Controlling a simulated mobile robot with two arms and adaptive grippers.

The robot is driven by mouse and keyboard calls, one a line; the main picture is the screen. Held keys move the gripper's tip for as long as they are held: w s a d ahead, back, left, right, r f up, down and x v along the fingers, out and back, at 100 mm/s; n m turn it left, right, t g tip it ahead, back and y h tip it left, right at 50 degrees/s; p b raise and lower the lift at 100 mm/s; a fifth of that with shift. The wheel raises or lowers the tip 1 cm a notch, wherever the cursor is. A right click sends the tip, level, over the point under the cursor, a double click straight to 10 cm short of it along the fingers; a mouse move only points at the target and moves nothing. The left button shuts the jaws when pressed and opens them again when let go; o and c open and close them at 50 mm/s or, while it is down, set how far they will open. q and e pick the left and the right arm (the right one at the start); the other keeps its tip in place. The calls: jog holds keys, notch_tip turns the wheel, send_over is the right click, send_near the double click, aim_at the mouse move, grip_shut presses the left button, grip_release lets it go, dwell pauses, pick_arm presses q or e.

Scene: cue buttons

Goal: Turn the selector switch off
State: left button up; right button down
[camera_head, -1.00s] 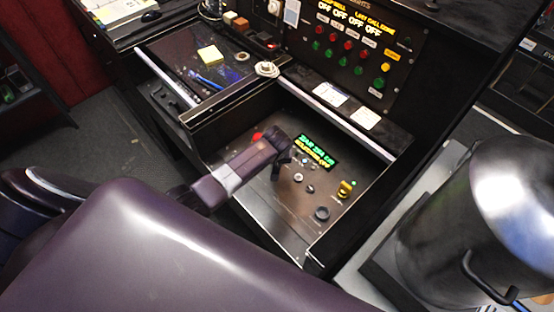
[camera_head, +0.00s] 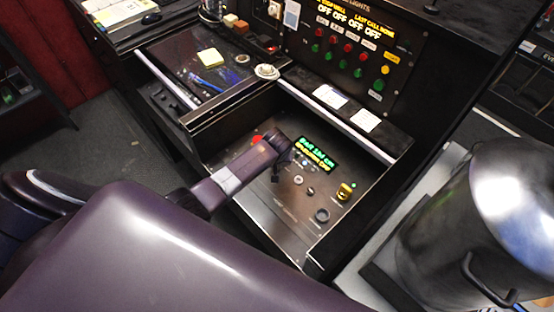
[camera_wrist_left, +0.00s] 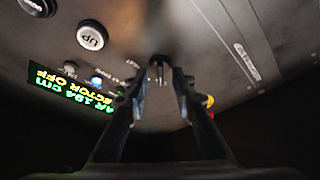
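The selector switch appears to be the small metal lever (camera_wrist_left: 158,74) between my fingertips in the left wrist view; its dark surroundings hide its exact position. My left gripper (camera_wrist_left: 161,78) has its fingers apart on either side of this lever; contact is not clear. In the head view my left gripper (camera_head: 281,160) is low over the panel (camera_head: 285,218) in the open drawer. The green display (camera_head: 317,153) is beside it; in the left wrist view the display (camera_wrist_left: 70,88) reads upside down, ending in "194 CM" and "ECTOR OFF". My right gripper is not in view.
The panel also has an UP button (camera_wrist_left: 92,35), a yellow knob (camera_head: 345,191) and a black round button (camera_head: 322,215). A red button (camera_head: 257,139) lies beyond my arm. A metal pot (camera_head: 500,205) stands at right.

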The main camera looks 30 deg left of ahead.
pick_arm(q)
jog(key=v, duration=1.1)
jog(key=shift+r, duration=0.25)
jog(key=shift+s, duration=0.15)
jog(key=s+d+r+m+h, duration=0.1)
jog(key=s+d+r+m, duration=0.1)
jog(key=s, duration=0.7)
jog(key=s+d+r+m, duration=0.1)
jog(key=s+d+m, duration=0.15)
jog(key=s, duration=0.55)
jog(key=s+d+r+m+h, duration=0.1)
jog(key=s+r+m, duration=0.15)
jog(key=s, duration=0.65)
notch_tip(320, 180, down, 30)
jog(key=s+g+b, duration=0.2)
jog(key=b, duration=0.2)
jog(key=s+a+f+g+b, duration=0.1)
jog(key=s+a+f+b, duration=0.1)
jog(key=s+f, duration=1.5)
notch_tip(320, 180, down, 2)
jog(key=shift+a+f+m+b, duration=0.25)
jog(key=shift+a+m+b, duration=0.05)
jog(key=shift+a+m, duration=0.15)
